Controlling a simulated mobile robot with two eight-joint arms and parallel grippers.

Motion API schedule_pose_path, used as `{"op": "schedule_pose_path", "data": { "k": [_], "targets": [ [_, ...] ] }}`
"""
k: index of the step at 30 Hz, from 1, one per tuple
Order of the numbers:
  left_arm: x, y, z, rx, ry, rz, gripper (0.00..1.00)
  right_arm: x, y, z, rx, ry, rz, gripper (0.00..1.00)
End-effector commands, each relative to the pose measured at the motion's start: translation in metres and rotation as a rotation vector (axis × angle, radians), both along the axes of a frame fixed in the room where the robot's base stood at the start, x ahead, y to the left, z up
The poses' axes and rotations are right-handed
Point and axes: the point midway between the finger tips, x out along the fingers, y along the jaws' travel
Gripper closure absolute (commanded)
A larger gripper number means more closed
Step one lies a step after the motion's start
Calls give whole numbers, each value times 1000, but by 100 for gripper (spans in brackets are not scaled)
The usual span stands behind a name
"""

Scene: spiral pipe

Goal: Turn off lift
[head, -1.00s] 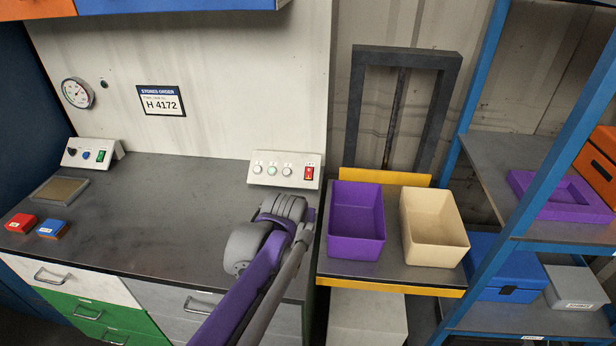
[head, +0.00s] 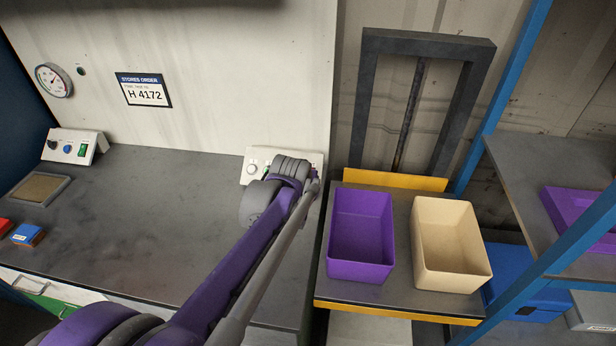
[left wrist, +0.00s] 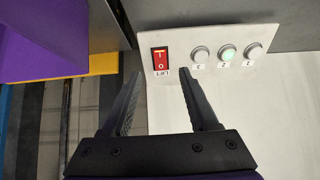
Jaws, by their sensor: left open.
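The lift's control panel (head: 254,160) stands on the counter against the back wall, partly hidden by my left arm in the head view. In the left wrist view the panel (left wrist: 180,50) appears upside down, with a red rocker switch (left wrist: 160,60) labelled LIFT and three round buttons, the middle one (left wrist: 227,53) lit green. My left gripper (left wrist: 158,82) is open and empty, its fingertips just short of the panel, on either side of the switch. The lift platform (head: 402,290) has a yellow edge and carries a purple bin (head: 360,235) and a cream bin (head: 450,245). My right gripper is not in view.
Another panel (head: 72,147) and a square pad (head: 38,188) sit on the left of the counter (head: 150,220). Red and blue boxes (head: 27,235) lie near its front left. A blue-framed shelf (head: 540,195) stands at the right. The counter's middle is clear.

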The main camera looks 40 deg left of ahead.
Motion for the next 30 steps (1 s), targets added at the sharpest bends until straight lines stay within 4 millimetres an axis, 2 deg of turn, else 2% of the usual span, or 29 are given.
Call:
{"op": "schedule_pose_path", "data": {
  "k": [6,12,25,30],
  "targets": [
    [27,15,-30,0,0,0,40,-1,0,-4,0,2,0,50],
    [42,23,-48,0,0,0,40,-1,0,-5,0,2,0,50],
    [47,26,-54,0,0,0,40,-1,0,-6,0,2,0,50],
    [47,26,-54,0,0,0,71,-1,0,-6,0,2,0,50]
  ]
}}
